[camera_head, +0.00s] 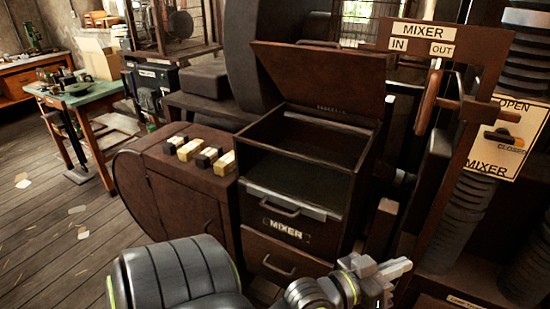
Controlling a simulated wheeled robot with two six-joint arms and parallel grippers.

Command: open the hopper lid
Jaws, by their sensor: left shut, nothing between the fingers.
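The hopper lid (322,78) is a brown panel that stands raised at the back of the hopper, tilted up and back. The hopper (242,170) is a dark brown box with its top open, and its inside shows. Its front bears a MIXER label (282,228) and a handle (273,205). My left gripper (398,268) is shut and empty, low in front and to the right of the hopper, apart from the lid. My right gripper is not in view.
A brown cabinet (185,195) with several light and dark blocks on top stands left of the hopper. On the right are a MIXER IN/OUT sign (423,40), a wooden-handled lever (428,103) and an OPEN/CLOSED switch panel (512,138).

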